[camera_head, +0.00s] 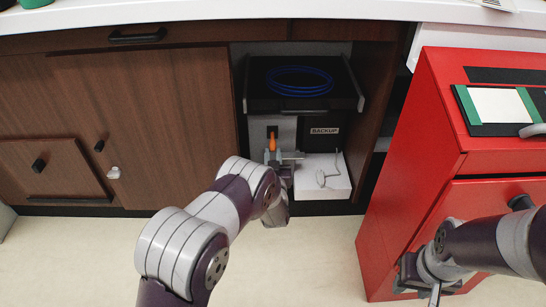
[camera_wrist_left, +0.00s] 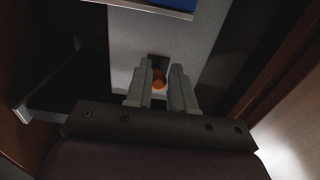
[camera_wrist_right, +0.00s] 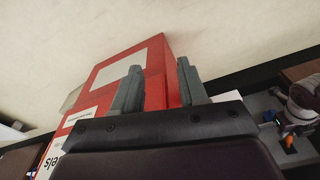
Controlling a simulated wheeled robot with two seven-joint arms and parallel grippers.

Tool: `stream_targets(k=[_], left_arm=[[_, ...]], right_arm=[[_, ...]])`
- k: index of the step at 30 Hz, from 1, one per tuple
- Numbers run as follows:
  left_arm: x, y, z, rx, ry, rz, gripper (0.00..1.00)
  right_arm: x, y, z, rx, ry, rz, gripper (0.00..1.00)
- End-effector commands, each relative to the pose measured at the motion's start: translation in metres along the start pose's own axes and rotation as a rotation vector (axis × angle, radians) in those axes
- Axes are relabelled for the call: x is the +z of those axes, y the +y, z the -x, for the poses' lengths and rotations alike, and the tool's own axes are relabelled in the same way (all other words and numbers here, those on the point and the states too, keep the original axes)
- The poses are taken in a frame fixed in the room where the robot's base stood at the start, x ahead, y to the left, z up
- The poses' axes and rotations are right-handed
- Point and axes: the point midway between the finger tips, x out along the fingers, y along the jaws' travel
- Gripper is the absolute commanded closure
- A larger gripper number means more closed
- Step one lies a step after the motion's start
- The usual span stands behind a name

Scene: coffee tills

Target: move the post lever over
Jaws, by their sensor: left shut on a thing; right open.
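The post lever (camera_head: 272,143) is orange and stands up from a dark slot in a light grey panel inside the open cabinet bay. My left gripper (camera_head: 272,156) reaches into the bay and is shut on the lever. In the left wrist view the lever's rounded orange end (camera_wrist_left: 158,77) shows between the two fingers; the rest is hidden by them. My right gripper (camera_head: 426,284) is low in front of the red cabinet, open, with nothing between its fingers in the right wrist view (camera_wrist_right: 158,85).
A black box labelled BACKUP (camera_head: 325,131) stands right of the lever, under a dark shelf with a coiled blue cable (camera_head: 300,81). A white block with a small metal fitting (camera_head: 335,187) is at lower right. The red cabinet (camera_head: 415,150) stands at the right. Bare floor lies in front.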

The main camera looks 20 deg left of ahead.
Motion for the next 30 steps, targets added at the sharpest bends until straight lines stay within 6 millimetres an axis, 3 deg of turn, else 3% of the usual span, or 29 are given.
stream_targets(k=[7, 15, 18, 30], left_arm=[[0.003, 0.000, 0.001, 0.001, -0.006, -0.002, 0.94], [0.018, 0.000, -0.006, 0.000, -0.006, -0.002, 0.95], [0.016, 0.000, -0.007, 0.000, -0.004, -0.001, 1.00], [0.023, 0.000, -0.011, 0.000, 0.000, 0.000, 1.00]], right_arm=[[0.000, 0.000, -0.001, 0.000, 0.000, 0.000, 0.57], [0.002, 0.000, -0.015, 0.000, 0.000, 0.000, 0.57], [0.002, 0.000, -0.015, 0.000, 0.000, 0.000, 0.57], [0.003, 0.000, -0.022, 0.000, 0.000, 0.000, 0.57]])
